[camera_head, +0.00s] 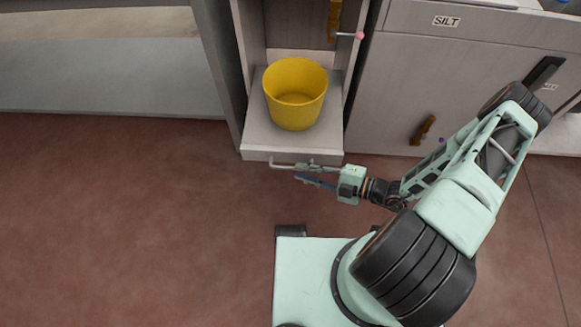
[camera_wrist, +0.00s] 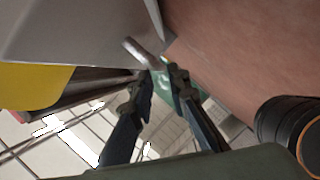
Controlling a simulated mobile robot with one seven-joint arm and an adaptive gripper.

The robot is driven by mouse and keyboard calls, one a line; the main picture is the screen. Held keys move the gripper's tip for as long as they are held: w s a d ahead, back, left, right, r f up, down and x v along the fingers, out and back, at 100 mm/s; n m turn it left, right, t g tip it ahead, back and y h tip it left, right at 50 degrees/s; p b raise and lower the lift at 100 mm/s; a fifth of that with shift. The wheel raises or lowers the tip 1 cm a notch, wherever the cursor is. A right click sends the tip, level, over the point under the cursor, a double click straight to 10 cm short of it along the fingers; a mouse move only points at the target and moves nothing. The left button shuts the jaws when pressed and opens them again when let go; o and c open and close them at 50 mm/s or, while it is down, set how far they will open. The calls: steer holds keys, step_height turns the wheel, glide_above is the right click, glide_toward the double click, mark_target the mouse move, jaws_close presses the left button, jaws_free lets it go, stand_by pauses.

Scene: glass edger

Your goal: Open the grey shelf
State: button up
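The grey shelf (camera_head: 258,138) is a low board in the open cabinet bay, with a yellow bucket (camera_head: 296,110) standing on it. A metal bar handle (camera_head: 283,165) runs along its front edge; its bent end also shows in the wrist view (camera_wrist: 139,51). My gripper (camera_head: 302,175) points left, low in front of the shelf, right beside the handle. In the wrist view its two dark fingers (camera_wrist: 161,75) are apart, with the handle at or just beyond their tips. I cannot tell whether they touch it.
Grey cabinets stand on the right, one labelled SILT (camera_head: 446,21), with a brown handle (camera_head: 423,130). A small pink ball (camera_head: 360,36) is beside the bay's upper right. The red-brown floor (camera_head: 130,220) is clear to the left.

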steer(key=v, duration=0.6)
stand_by(0.4)
